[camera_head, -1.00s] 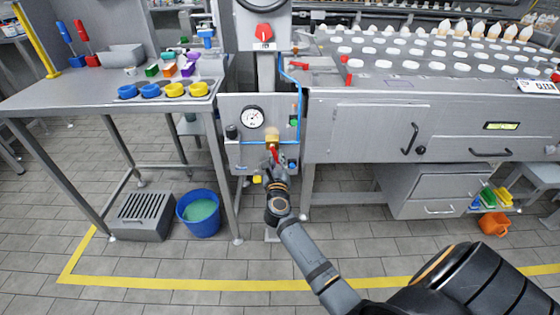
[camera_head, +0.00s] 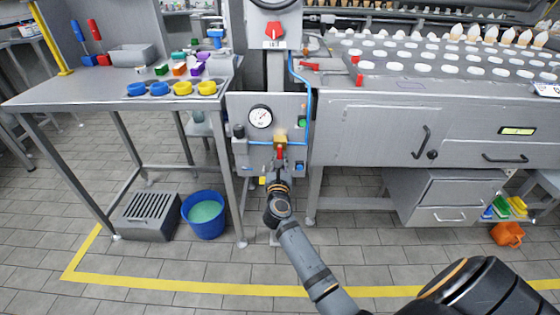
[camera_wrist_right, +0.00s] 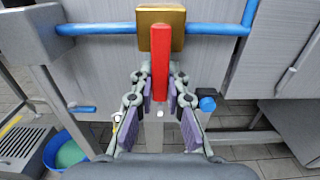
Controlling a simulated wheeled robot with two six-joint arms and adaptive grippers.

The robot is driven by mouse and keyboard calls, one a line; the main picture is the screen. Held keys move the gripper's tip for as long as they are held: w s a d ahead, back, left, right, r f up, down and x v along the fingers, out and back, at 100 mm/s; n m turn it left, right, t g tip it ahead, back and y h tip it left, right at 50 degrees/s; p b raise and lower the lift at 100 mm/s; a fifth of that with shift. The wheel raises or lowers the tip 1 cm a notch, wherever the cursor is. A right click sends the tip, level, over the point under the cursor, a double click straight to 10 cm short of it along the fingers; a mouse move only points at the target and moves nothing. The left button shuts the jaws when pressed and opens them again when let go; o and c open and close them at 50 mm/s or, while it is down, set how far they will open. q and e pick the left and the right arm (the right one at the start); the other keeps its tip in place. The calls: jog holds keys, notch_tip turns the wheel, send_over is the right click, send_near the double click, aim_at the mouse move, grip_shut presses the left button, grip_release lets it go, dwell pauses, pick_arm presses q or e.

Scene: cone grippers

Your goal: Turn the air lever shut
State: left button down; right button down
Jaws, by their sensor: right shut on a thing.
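The red air lever (camera_head: 280,154) sits on a brass valve body (camera_head: 280,141) in a blue air pipe on the grey panel. In the right wrist view the lever (camera_wrist_right: 160,62) hangs straight down from the brass block (camera_wrist_right: 174,15), across the horizontal blue pipe (camera_wrist_right: 210,29). My right gripper (camera_head: 278,172) is below the valve, its fingers on either side of the lever. In the wrist view the right gripper (camera_wrist_right: 159,80) is shut on the lever, whose body partly hides the gap. My left gripper is not in view.
A pressure gauge (camera_head: 260,117) and a black knob (camera_head: 238,131) are on the panel above left of the valve. A steel table (camera_head: 60,97) stands left, with a blue bucket (camera_head: 204,213) below. A large machine (camera_head: 370,132) stands right.

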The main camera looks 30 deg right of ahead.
jog(key=c, duration=1.3)
grip_release()
jog(key=v, duration=0.7)
jog(key=shift+s+a, duration=0.15)
jog(key=shift+s, duration=0.1)
